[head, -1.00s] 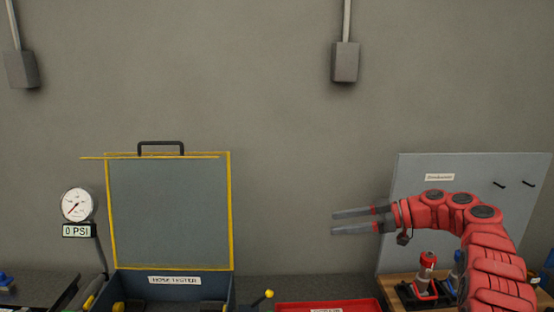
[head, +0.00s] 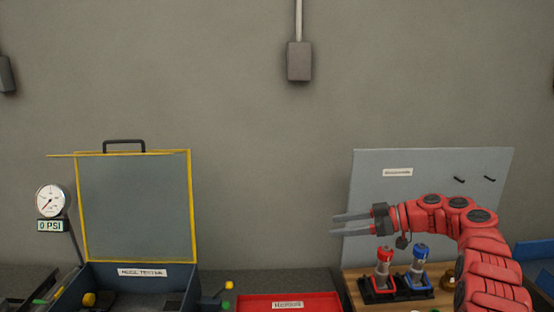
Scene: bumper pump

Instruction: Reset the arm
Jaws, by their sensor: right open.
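My right arm is red and comes in from the right in the head view. Its gripper (head: 348,223) points left, with two grey fingers apart and nothing between them. It is raised in front of the lower left part of a grey panel (head: 411,165), above the bench. My left gripper does not show.
An open hose tester case (head: 145,272) stands at the left, its yellow-edged lid (head: 137,205) upright. A gauge (head: 52,200) beside it reads 0 PSI. A red tray (head: 258,303) is at the bottom middle. A red-topped fitting (head: 383,267) and a blue-topped one (head: 418,266) stand at the right.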

